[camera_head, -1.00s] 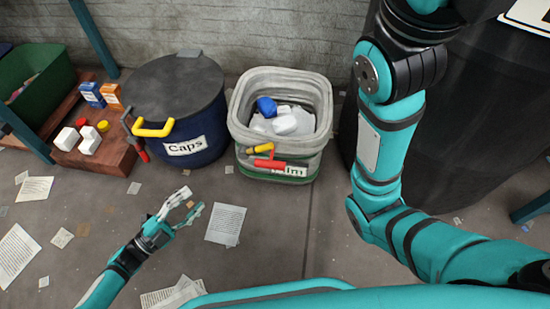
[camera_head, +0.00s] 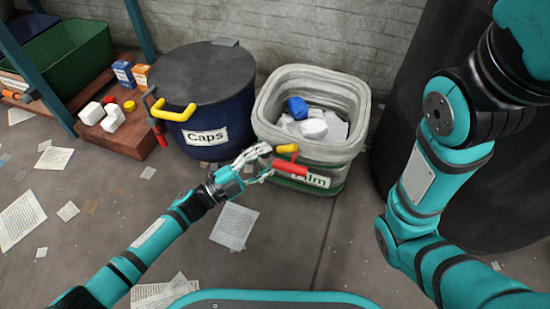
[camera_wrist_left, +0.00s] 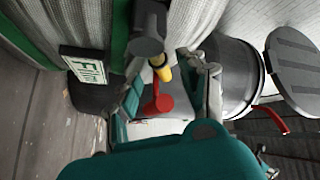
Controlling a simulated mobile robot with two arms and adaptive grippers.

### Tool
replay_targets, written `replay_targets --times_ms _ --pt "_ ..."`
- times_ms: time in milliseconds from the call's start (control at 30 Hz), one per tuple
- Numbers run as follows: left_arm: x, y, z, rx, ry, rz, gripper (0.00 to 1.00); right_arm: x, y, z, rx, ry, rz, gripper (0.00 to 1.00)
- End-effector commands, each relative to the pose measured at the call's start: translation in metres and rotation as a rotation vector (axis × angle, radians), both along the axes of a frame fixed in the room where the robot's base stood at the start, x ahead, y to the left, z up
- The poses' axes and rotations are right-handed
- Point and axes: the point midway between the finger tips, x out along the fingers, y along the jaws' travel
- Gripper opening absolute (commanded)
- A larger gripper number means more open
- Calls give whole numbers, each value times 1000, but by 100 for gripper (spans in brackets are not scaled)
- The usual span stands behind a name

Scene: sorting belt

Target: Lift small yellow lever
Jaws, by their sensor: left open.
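The small yellow lever (camera_head: 287,148) sticks out from the front of the pale grey bin labelled "Film" (camera_head: 312,180), just above a red handle (camera_head: 290,167). My left gripper (camera_head: 263,162) is open at the left of the yellow lever and red handle. In the left wrist view, the yellow lever (camera_wrist_left: 162,70) shows beyond the fingers, partly behind a dark grey part. The red handle (camera_wrist_left: 157,103) lies between the two fingers in that view. I cannot tell whether a finger touches either one. My right arm shows at the right, its gripper out of view.
The blue "Caps" bin (camera_head: 190,140) with its grey lid and larger yellow handle (camera_head: 176,113) stands left of the Film bin. A black barrel (camera_head: 440,130) stands right. Small boxes sit on a brown pallet (camera_head: 105,135). Papers lie on the floor in front.

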Motion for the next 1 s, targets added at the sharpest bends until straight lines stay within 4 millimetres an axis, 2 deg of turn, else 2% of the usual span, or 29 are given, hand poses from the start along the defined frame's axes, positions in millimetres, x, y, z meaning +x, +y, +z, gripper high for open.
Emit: replay_targets --times_ms 33,200,567,867,900,1000 --pt "4 -7 -1 -2 -4 -1 42 0 0 -7 0 0 0 0" --pt "13 -20 4 -1 -1 0 42 0 0 -13 -1 0 0 0" --pt "15 -24 7 0 0 0 42 0 0 -14 -1 0 0 0" --pt "15 -24 6 0 0 0 3 0 0 -14 0 1 0 0" --pt "15 -24 6 0 0 0 0 0 0 -14 0 1 0 0" --pt "15 -24 6 0 0 1 0 0 0 -13 0 1 0 0"
